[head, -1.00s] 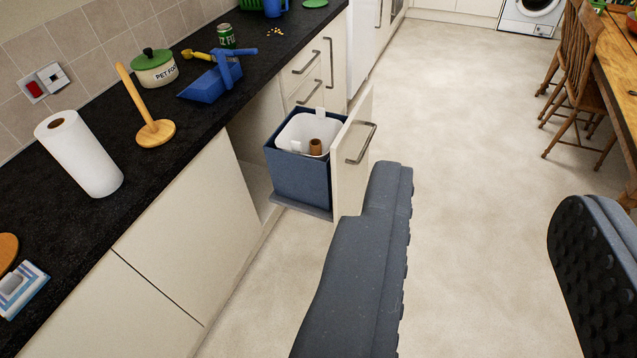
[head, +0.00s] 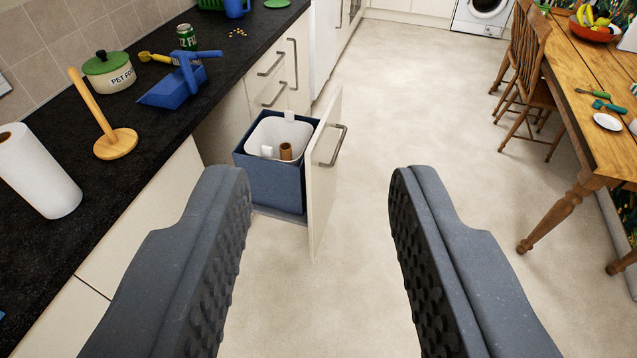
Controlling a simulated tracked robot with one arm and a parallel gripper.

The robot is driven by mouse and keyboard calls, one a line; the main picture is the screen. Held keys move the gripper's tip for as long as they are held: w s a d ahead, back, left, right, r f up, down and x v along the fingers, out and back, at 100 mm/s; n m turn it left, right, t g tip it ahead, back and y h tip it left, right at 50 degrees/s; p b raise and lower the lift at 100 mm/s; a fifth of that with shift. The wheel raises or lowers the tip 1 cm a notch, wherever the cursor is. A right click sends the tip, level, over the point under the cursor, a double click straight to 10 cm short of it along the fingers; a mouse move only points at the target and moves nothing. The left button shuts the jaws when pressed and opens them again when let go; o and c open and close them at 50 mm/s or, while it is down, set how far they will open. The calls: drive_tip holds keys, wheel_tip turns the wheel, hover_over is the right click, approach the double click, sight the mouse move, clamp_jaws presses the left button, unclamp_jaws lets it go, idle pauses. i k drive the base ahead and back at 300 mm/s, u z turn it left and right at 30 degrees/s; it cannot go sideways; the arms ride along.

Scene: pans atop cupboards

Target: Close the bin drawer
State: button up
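The bin drawer (head: 322,180) is pulled out from the cupboards under the black worktop. Its cream front panel has a grey bar handle (head: 337,146) facing right. Behind the panel is a blue bin box (head: 270,184) with a white liner (head: 290,131), and a brown cardboard tube (head: 286,151) stands inside. My gripper (head: 322,190) is open and empty. Its two dark studded fingers are wide apart in the picture, with the drawer front showing between them. The left finger shows just left of the bin box, and the right finger is over the floor.
A wooden table (head: 580,90) and chairs stand at right. The floor (head: 400,100) between is clear.

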sight(305, 195)
drive_tip(key=i, duration=0.95)
drive_tip(key=z, duration=0.1)
drive_tip(key=k, duration=1.2)
drive_tip(key=u, duration=0.55)
drive_tip(key=i, duration=2.15)
drive_tip(key=z, duration=0.5)
